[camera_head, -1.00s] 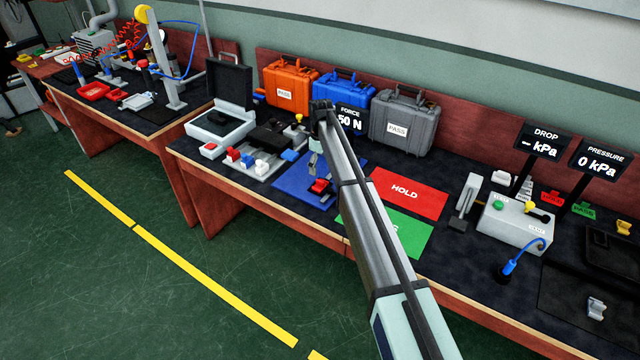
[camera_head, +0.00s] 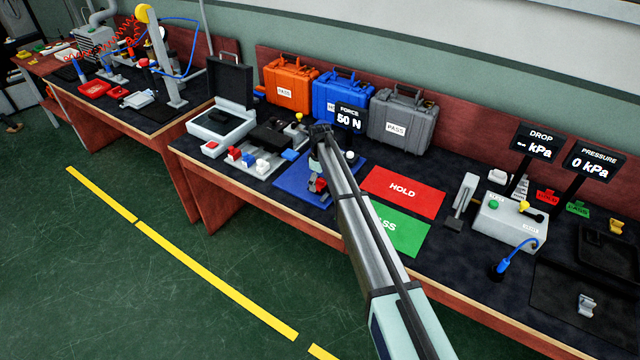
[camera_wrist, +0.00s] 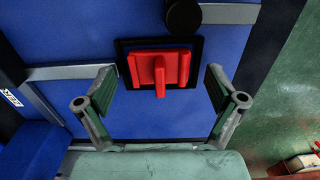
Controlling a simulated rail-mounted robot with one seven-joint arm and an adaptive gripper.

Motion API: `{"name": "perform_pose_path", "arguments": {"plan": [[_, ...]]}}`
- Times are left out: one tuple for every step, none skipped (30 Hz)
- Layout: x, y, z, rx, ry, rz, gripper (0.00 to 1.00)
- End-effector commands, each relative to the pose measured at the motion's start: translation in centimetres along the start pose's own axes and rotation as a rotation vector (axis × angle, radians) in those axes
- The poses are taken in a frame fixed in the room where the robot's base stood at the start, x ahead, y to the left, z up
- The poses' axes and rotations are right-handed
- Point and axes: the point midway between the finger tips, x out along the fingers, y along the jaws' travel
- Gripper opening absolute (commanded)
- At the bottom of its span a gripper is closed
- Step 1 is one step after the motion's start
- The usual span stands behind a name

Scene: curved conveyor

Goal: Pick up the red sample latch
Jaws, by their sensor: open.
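The red sample latch (camera_wrist: 160,68) is a red block with a raised rib, seated in a black frame (camera_wrist: 207,50) over the blue mat. In the head view the latch (camera_head: 320,185) shows as a small red patch beside my arm. My gripper (camera_wrist: 160,82) is open in the wrist view, with one finger to the left of the latch and one to the right. A gap shows on both sides, and neither finger visibly touches it. In the head view my arm hides most of the gripper.
The blue mat (camera_head: 290,180) lies under the latch fixture. A dark round post (camera_wrist: 184,15) stands just beyond the latch. To the right are the red HOLD mat (camera_head: 404,192) and the green PASS mat (camera_head: 405,235). Several small coloured parts (camera_head: 248,160) sit on the left. Cases (camera_head: 400,122) stand behind.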

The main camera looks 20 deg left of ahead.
Motion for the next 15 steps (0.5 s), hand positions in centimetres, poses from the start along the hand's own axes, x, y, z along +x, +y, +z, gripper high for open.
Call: {"name": "perform_pose_path", "arguments": {"plan": [[0.02,0.01,0.0,0.0,0.0,0.0,0.94],[0.02,0.0,0.0,0.0,0.0,0.0,0.94],[0.02,0.0,0.01,0.0,0.0,0.0,0.94],[0.02,0.0,0.01,0.0,0.0,0.0,0.83],[0.02,0.0,0.01,0.0,0.0,0.0,0.72],[0.02,0.0,0.01,0.0,0.0,0.0,0.58],[0.01,0.0,0.01,0.0,0.0,0.0,0.48],[0.02,-0.01,0.01,0.0,0.0,0.0,0.37],[0.04,-0.01,0.02,0.0,0.0,0.0,0.23],[0.07,-0.01,0.02,0.0,0.0,0.0,0.12],[0.1,-0.01,0.03,0.0,-0.001,0.0,0.02],[0.14,-0.01,0.04,0.0,-0.001,-0.001,0.0],[0.17,-0.01,0.04,0.0,-0.001,-0.001,0.0],[0.2,-0.02,0.04,0.0,-0.001,-0.001,0.0],[0.24,-0.04,0.05,0.0,-0.002,-0.002,0.0]]}}
